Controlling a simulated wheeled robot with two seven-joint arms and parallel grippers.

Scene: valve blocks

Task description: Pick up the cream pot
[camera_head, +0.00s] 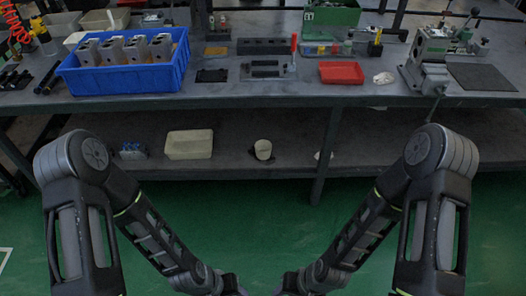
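The cream pot (263,149) is a small round container standing upright on the lower shelf (350,150) of the workbench, near the middle of the view. A dark patch lies around its foot. My two arms reach down and inward to the bottom edge of the view, well in front of the pot and apart from it. Both grippers are below the edge of the picture, so their state is hidden.
A cream rectangular bin (188,145) and a small blue item (131,151) share the shelf left of the pot. The worktop above (220,93) carries a blue crate (70,78) of metal blocks, a red tray (341,72) and a vise (430,75). Green floor lies in front.

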